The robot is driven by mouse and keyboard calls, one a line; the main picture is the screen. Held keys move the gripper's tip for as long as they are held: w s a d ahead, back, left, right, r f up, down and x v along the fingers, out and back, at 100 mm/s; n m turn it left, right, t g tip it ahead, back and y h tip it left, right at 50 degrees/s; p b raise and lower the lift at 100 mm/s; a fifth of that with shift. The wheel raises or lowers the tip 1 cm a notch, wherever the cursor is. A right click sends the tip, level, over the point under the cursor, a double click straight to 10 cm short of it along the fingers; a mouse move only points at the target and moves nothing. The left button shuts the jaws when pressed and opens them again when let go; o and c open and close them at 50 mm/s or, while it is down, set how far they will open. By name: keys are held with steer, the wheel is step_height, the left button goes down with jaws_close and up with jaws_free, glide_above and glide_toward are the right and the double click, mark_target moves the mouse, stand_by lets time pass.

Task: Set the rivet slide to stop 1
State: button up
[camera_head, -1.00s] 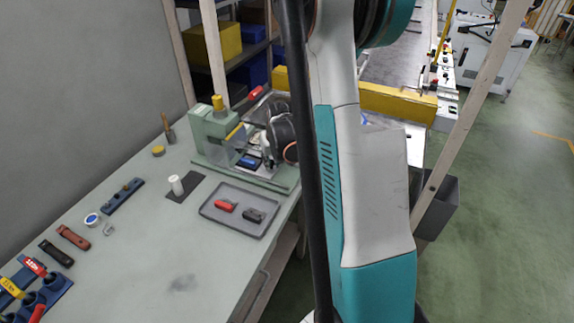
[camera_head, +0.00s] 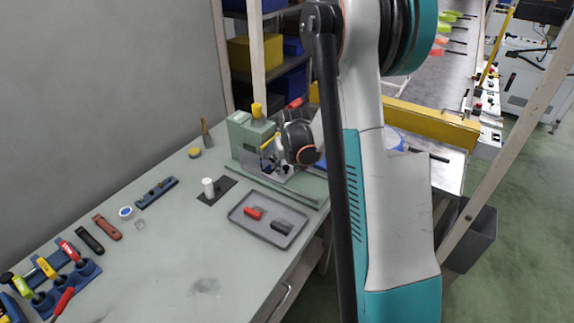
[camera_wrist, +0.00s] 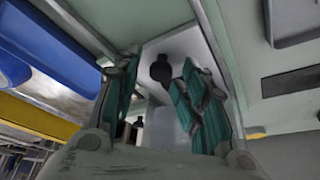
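The green rivet press (camera_head: 249,140) stands at the far end of the bench, with its base plate reaching right. My wrist hangs over this base and hides part of the slide area. In the wrist view my gripper (camera_wrist: 158,88) is open, its teal fingers apart. A black round knob (camera_wrist: 160,68) on a pale plate shows between and beyond the fingertips, not gripped. A second dark knob (camera_wrist: 138,124) and a translucent block (camera_wrist: 168,128) show nearer, between the fingers. I cannot tell which knob belongs to the slide, nor read any stop marks.
A grey tray (camera_head: 240,218) with a red piece (camera_head: 253,213) and a dark piece (camera_head: 282,226) lies in front of the press. A white cylinder (camera_head: 208,187) stands on a dark mat. A yellow beam (camera_head: 430,124) crosses right of my arm. The bench's front middle is clear.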

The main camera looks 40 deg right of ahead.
steer(key=shift+r, duration=0.1)
steer(key=v, duration=0.7)
steer(key=shift+s+r, duration=0.2)
steer(key=shift+r, duration=0.15)
steer(key=shift+a, duration=0.15)
